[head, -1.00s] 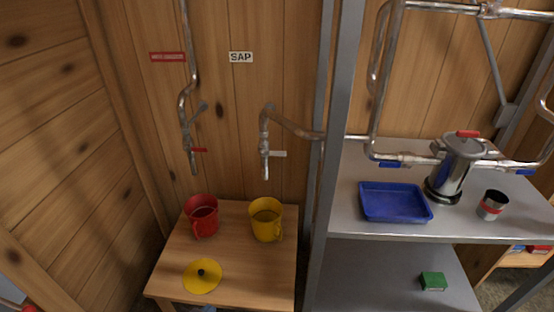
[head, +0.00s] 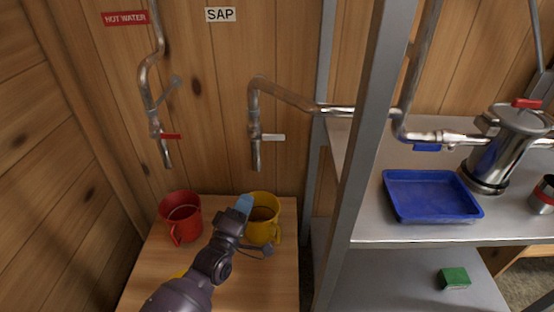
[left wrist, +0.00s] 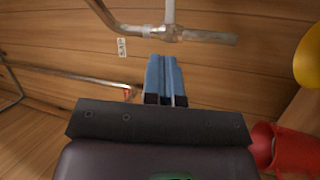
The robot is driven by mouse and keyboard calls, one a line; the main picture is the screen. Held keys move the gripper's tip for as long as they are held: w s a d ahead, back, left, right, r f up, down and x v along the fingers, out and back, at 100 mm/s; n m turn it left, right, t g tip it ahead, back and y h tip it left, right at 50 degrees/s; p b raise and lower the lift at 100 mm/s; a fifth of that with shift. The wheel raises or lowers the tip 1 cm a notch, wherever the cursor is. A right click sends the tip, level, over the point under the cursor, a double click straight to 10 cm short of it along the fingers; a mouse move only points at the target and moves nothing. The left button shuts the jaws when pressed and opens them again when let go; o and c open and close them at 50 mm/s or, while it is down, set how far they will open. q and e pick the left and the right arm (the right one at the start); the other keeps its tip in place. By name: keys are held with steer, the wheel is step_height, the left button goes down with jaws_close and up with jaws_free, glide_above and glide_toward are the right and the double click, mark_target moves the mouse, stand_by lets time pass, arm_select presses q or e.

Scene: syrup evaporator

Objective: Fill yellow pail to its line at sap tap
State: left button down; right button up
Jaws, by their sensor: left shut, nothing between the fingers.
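The yellow pail (head: 265,228) stands upright on the small wooden table, below the sap tap (head: 255,148). The tap's white lever (head: 273,137) points right, and no stream shows at its spout. The pail's line and fill level cannot be made out. My left gripper (head: 244,204) is shut and empty, in front of the pail's left rim in the head view; whether it touches is unclear. In the left wrist view, its blue fingers (left wrist: 165,78) point towards the tap pipe (left wrist: 195,36), and part of the yellow pail (left wrist: 308,58) shows at the right edge. My right gripper is not in view.
A red pail (head: 181,216) stands left of the yellow one, below the hot water tap (head: 165,150) with its red lever. A grey shelf post (head: 372,130) and a blue tray (head: 430,195) are to the right.

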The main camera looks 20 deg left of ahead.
arm_select(q)
steer(key=w+d+f+n+t+y+b, duration=0.1)
steer(key=w+d+f+n+t+b, duration=0.15)
steer(key=w+f+n+b, duration=0.45)
steer(key=n+t+y+b, duration=0.2)
steer(key=n+y+b, duration=0.5)
steer(key=n, duration=1.2)
glide_toward(267, 137)
steer(key=w+f+y+p, duration=0.1)
steer(key=w+y+p, duration=0.1)
steer(key=w, duration=0.5)
steer(key=r, duration=0.3)
steer(key=shift+d+r+p, duration=0.3)
steer(key=shift+p, duration=0.05)
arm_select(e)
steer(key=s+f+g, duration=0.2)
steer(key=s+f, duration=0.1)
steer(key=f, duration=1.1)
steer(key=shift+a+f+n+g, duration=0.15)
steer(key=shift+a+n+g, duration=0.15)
arm_select(q)
steer(key=shift+n+y, duration=0.3)
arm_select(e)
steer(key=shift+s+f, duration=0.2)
